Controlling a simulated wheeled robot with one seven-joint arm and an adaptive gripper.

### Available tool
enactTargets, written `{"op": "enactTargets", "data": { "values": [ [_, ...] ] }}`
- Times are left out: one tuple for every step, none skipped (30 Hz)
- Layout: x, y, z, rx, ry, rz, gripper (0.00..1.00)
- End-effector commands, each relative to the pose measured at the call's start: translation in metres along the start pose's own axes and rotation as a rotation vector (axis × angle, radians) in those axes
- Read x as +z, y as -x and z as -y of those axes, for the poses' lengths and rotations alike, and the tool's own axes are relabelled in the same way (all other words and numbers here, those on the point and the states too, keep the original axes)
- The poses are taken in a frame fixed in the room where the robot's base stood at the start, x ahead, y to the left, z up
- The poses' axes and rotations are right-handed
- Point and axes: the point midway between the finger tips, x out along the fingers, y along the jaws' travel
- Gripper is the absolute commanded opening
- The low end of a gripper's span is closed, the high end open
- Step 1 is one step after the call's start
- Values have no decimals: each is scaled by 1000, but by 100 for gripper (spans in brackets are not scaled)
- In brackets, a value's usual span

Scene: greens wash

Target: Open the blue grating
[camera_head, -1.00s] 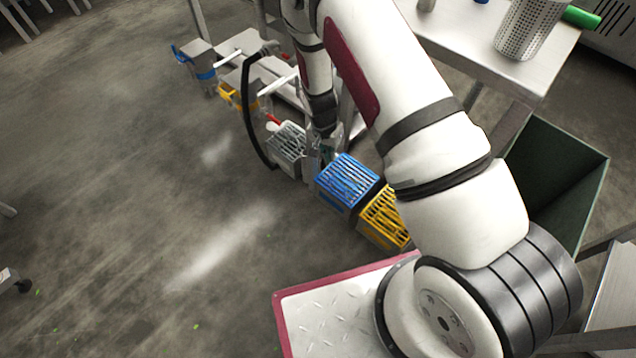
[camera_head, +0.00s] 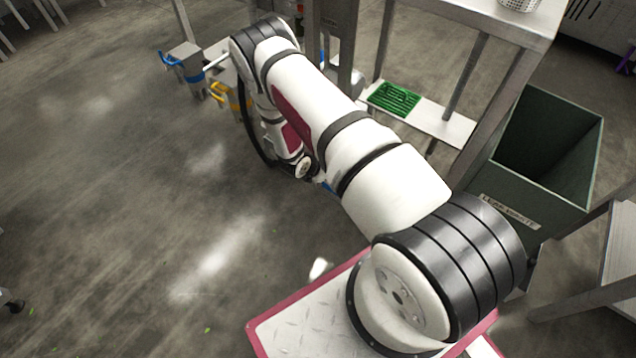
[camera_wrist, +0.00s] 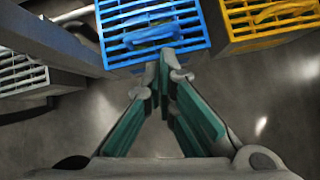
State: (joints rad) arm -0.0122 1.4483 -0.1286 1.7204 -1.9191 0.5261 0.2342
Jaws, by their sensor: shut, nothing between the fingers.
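The blue grating (camera_wrist: 145,16) is at the top middle of the wrist view, a slatted cover with a raised blue handle (camera_wrist: 152,36) near its lower edge. It appears to lie flat over its box. My gripper (camera_wrist: 169,58) is shut and empty, with its fingertips at the grating's lower edge, just below the handle in the picture. I cannot tell whether they touch it. In the head view my arm hides the gripper and nearly all of the blue grating.
A yellow grating (camera_wrist: 285,18) is right of the blue one; a pale grating (camera_wrist: 20,72) is left, beyond a grey post (camera_wrist: 55,40). In the head view, a green grating (camera_head: 394,98) lies on a low shelf, left of a dark green bin (camera_head: 520,190). Open floor lies left.

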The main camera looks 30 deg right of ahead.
Motion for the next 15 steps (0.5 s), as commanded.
{"op": "enactTargets", "data": {
  "values": [
    [-3,-7,-1,19,60,0,0],
    [-4,-10,-2,30,92,0,0],
    [-5,-12,-4,43,126,1,0],
    [-6,-14,-4,50,146,1,0],
    [-6,-15,-5,56,161,1,0],
    [-7,-16,-6,62,177,1,0],
    [-7,-18,-6,64,183,1,0],
    [-8,-20,-7,66,187,1,0],
    [-8,-23,-7,67,189,1,0],
    [-8,-26,-7,67,189,1,0],
    [-8,-29,-7,66,189,1,0],
    [-9,-35,-8,66,188,1,0],
    [-9,-40,-8,66,188,1,0],
    [-9,-46,-8,66,188,1,0],
    [-9,-53,-8,65,187,1,0]
  ]
}}
